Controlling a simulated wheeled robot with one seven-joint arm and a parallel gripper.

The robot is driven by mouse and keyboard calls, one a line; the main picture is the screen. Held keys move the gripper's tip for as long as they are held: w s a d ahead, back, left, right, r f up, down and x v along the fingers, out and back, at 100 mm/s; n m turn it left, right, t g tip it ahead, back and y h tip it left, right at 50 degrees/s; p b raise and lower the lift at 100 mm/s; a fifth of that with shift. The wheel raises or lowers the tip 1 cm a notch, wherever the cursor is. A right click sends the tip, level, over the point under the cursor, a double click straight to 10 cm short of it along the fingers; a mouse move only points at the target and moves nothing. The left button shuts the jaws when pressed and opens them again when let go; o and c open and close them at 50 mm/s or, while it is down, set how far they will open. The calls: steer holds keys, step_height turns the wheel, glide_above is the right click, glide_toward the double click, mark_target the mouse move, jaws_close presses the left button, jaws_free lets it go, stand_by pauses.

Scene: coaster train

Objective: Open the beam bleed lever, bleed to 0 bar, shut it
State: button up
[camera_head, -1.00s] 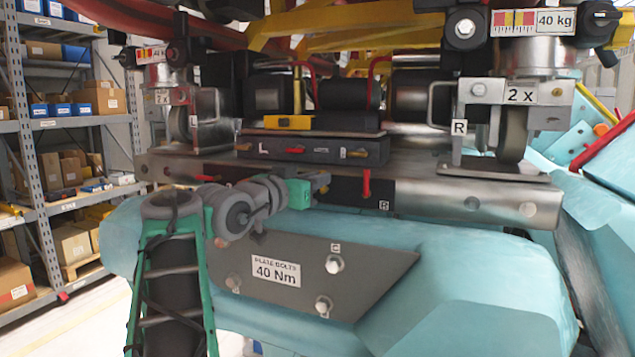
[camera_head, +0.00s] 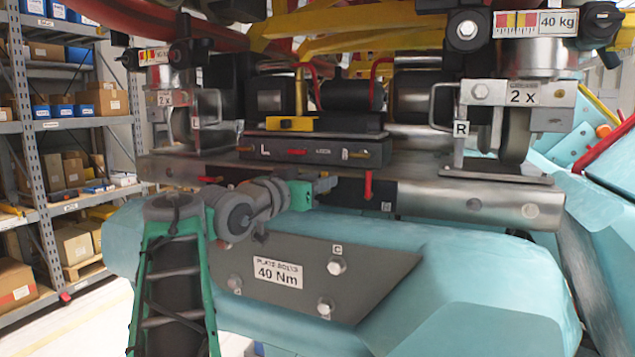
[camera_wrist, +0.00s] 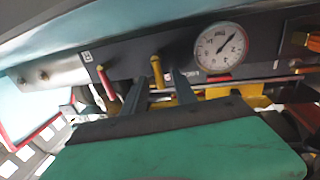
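In the wrist view, a yellow lever (camera_wrist: 157,71) and a red lever (camera_wrist: 106,82) stick out from a dark panel on the steel beam. A round white pressure gauge (camera_wrist: 219,52) is beside them; its dark needle points to the upper right, but its figures are too small to read. My gripper (camera_wrist: 159,84) is open, its two dark fingers apart on either side of the yellow lever; contact cannot be told. In the head view, my gripper (camera_head: 325,184) is at the front of the beam, left of the red lever (camera_head: 368,185). The yellow lever is not clearly visible there.
The steel beam (camera_head: 470,203) runs across above a teal body (camera_head: 430,260) and a dark bolt plate (camera_head: 375,268). A dark lock box (camera_head: 330,153) with small handles sits on the beam. Wheel brackets flank it. Shelving (camera_head: 40,170) stands at the left.

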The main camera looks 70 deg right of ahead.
steer(key=b+v, duration=0.2)
steer(key=v, duration=0.5)
steer(key=shift+w+f, duration=0.1)
steer(key=shift+a, duration=0.4)
